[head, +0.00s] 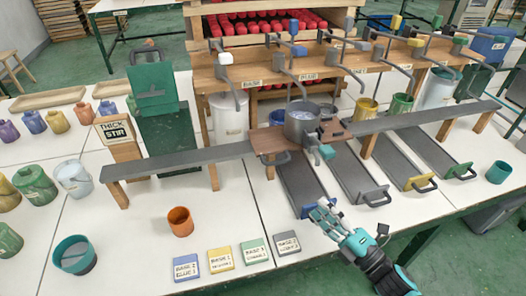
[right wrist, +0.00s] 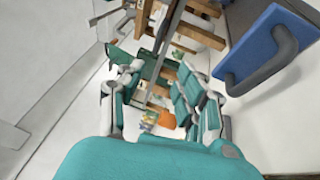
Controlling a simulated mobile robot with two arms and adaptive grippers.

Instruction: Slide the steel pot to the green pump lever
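The steel pot (head: 301,122) stands upright on a brown wooden board at the middle of the long grey rail, with pale contents inside. A teal block on a dark arm (head: 326,152) sticks out in front of it. Levers with coloured blocks line the wooden rack behind; a green-topped lever (head: 460,40) is at its right end, far right of the pot. My right gripper (head: 324,210) is in front of the pot, near the blue handle (head: 307,211) of a sloping channel. Its fingers are apart and empty in the right wrist view (right wrist: 163,100). My left gripper is out of view.
An orange cup (head: 180,222) and several labelled cards (head: 220,259) are at the front left. The rail (head: 415,118) continues rightward past a brown board section.

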